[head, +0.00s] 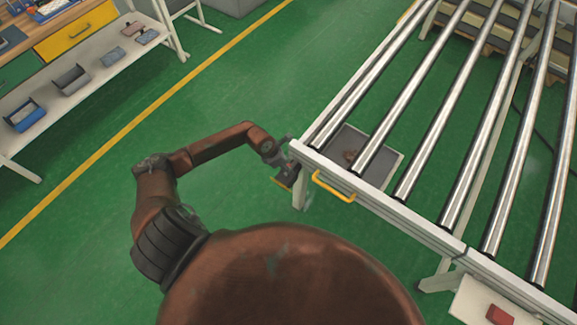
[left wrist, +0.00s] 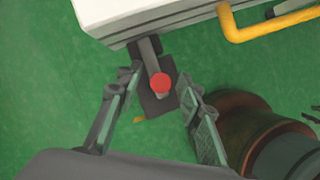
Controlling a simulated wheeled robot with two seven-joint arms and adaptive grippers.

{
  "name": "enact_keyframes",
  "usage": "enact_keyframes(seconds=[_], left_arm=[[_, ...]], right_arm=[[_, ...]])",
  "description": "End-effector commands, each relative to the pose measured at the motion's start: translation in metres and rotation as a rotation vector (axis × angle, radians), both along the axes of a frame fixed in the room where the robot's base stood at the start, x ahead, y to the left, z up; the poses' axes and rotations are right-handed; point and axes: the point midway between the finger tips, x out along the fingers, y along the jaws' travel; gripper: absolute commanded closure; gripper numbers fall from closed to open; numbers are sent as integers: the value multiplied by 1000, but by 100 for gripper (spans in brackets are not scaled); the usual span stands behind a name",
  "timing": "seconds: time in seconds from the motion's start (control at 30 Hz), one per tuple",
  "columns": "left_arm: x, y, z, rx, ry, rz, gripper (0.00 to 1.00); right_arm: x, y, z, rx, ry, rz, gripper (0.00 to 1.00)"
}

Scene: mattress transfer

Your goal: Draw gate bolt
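The gate bolt (left wrist: 148,52) shows in the left wrist view as a grey bar with a red round knob (left wrist: 160,83), set over a dark plate (left wrist: 155,104) at the end of the white frame (left wrist: 165,14). My left gripper (left wrist: 158,77) is open, with one finger on each side of the knob; a gap shows on both sides. In the head view my left gripper (head: 280,159) is at the near left corner of the roller conveyor (head: 297,150), where the bolt is too small and covered to make out. My right gripper is not in view.
A yellow handle (head: 333,188) sticks out from the conveyor's end, just right of my left gripper. A grey tray (head: 385,172) lies below the rollers. A red object rests on a white plate (head: 475,303) at lower right. The green floor left of the conveyor is clear.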

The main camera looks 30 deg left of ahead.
Motion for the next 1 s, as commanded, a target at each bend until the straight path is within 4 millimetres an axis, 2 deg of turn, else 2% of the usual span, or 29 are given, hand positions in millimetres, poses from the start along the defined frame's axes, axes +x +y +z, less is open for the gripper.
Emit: enact_keyframes(seconds=[0.37,0.87,1.0], left_arm=[[2,-2,-6,-1,-1,0,66],[2,-2,-6,-1,-1,0,100],[2,-2,-6,-1,-1,0,100]], right_arm=[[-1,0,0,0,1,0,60],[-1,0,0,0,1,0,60],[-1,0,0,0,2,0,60]])
